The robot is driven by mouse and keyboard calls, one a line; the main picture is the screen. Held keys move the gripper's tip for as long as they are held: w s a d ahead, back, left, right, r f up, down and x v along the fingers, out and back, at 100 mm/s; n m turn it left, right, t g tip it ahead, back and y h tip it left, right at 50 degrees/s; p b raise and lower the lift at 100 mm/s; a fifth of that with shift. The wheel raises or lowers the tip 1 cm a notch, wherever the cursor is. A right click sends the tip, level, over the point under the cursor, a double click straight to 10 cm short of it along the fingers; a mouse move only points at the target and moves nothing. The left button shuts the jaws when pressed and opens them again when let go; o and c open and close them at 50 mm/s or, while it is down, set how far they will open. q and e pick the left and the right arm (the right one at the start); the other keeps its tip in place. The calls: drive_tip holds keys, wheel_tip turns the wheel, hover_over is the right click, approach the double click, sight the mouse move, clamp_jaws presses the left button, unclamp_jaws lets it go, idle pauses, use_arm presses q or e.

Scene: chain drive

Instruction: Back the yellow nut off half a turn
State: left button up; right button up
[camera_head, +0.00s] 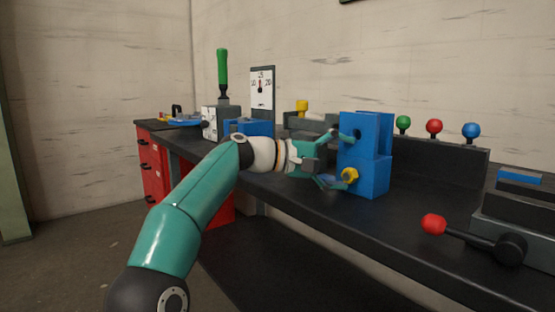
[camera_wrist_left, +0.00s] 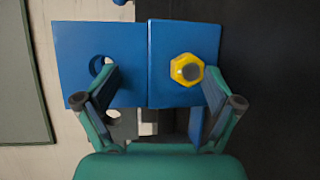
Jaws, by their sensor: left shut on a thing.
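The yellow nut (camera_head: 349,175) sits low on the face of an upright blue block (camera_head: 372,160). In the left wrist view, the nut (camera_wrist_left: 187,70) has a grey centre and is fully visible. A round hole is in the other part of the blue block (camera_wrist_left: 75,45). My left gripper (camera_head: 338,160) is at the block with its fingers wide apart, one by the hole and one by the nut. The nut is not clasped between them. The fingers appear to bear on the block; the exact contact is unclear. My right gripper is out of view.
The block stands on a long dark bench (camera_head: 300,200). Behind it are green, red (camera_head: 435,126) and blue knobs. A lever with a red ball (camera_head: 433,224) stands at the front right. A green-handled device (camera_head: 222,70) is at the left.

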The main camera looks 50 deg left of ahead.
use_arm(q)
drive_tip(key=shift+s+a+r, duration=0.35)
drive_tip(key=shift+s+r, duration=0.25)
drive_tip(key=shift+s, duration=0.2)
drive_tip(key=shift+c, duration=0.6)
drive_tip(key=shift+s+r+b, duration=0.15)
drive_tip(key=shift+s+b, duration=0.15)
drive_tip(key=shift+s, duration=0.2)
drive_tip(key=shift+s+a, duration=0.15)
drive_tip(key=shift+s, duration=0.15)
drive_tip(key=shift+s+a+f, duration=0.1)
drive_tip(key=shift+a+f, duration=0.1)
drive_tip(key=shift+f, duration=0.1)
drive_tip(key=shift+f+b+v, duration=0.2)
drive_tip(key=shift+b+v, duration=0.15)
drive_tip(key=shift+v, duration=0.65)
drive_tip(key=shift+f+b+v, duration=0.25)
drive_tip(key=shift+b+v, duration=0.05)
drive_tip(key=shift+v, duration=0.75)
drive_tip(key=f+v, duration=0.1)
drive_tip(key=v, duration=0.9)
drive_tip(key=shift+s+f+b, duration=0.3)
drive_tip(key=shift+s+b, duration=0.05)
drive_tip(key=shift+s, duration=0.25)
drive_tip(key=shift+d, duration=0.1)
